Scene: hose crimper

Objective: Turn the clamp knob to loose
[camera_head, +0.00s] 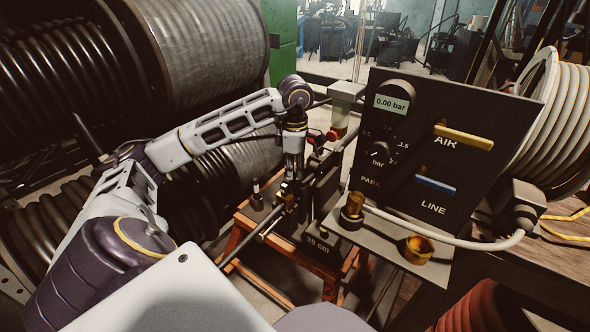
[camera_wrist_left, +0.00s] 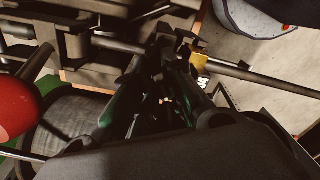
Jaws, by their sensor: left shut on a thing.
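My left gripper (camera_head: 290,192) reaches down to the crimper bench from above. In the left wrist view its dark fingers (camera_wrist_left: 168,62) are close together at the clamp, shut on a dark part that looks like the clamp knob (camera_wrist_left: 172,36). The fingers hide most of the knob, and I cannot read its setting. The dark clamp block (camera_head: 322,195) stands just to the right of the gripper. A grey rod (camera_head: 250,238) runs out to the lower left, and a brass piece (camera_wrist_left: 199,62) sits beside the fingertips. My right gripper is not in view.
A black panel (camera_head: 480,190) with a gauge reading 0.00 bar, a yellow AIR lever (camera_head: 463,136) and a blue LINE lever (camera_head: 435,185) stands to the right. A red knob (camera_wrist_left: 14,108) is close beside my left gripper. Large hose reels (camera_head: 205,45) fill the left.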

